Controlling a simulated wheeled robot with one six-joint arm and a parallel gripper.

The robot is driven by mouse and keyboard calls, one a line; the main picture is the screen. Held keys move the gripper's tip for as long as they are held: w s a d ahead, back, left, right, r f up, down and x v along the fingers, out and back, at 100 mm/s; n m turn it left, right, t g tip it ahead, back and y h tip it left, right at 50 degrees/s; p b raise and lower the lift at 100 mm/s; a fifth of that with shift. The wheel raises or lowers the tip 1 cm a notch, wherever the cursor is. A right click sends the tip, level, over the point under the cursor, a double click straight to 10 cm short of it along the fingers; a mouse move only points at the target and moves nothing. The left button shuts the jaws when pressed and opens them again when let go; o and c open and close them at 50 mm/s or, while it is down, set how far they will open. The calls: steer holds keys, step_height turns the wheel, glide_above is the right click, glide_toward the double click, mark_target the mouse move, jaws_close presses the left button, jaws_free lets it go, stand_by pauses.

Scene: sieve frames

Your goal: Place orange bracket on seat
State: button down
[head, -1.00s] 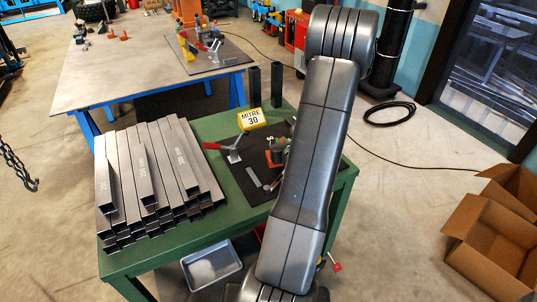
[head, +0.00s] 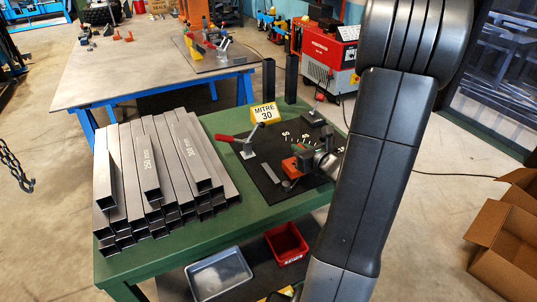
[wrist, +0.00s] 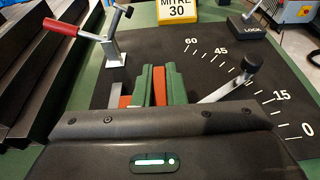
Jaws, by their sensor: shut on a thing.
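The orange bracket (head: 290,167) is in my gripper (head: 308,163), low over the black fixture plate (head: 262,181). In the wrist view, orange (wrist: 159,86) shows between the two green-padded fingers of my gripper (wrist: 159,72), and more orange shows left of the left finger. The fingers are shut on the bracket. I cannot tell whether the bracket touches the plate. A seat under it cannot be made out; the fingers and gripper body hide that spot.
A red-handled clamp (head: 240,141) stands left of my gripper, and a LOCK block (wrist: 258,24) stands behind right. A yellow MITRE 30 sign (head: 265,112) is at the back. Stacked steel tubes (head: 150,190) fill the table's left. A metal strip (head: 266,185) lies on the plate.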

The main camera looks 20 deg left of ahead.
steer(key=p+x, duration=0.1)
steer(key=x, duration=0.5)
steer(key=r+x, duration=0.1)
steer(key=x, duration=0.5)
steer(key=a+r+p+x, duration=0.1)
steer(key=x, duration=0.5)
steer(key=shift+w+r+p, duration=0.1)
steer(key=shift+r+p, duration=0.1)
steer(key=shift+p, duration=0.15)
steer(key=shift+f, duration=0.25)
steer(key=shift+f, duration=0.2)
steer(key=c, duration=1.5)
jaws_free()
steer(key=shift+r, duration=0.15)
steer(key=b+v, duration=0.1)
steer(key=v, duration=1.1)
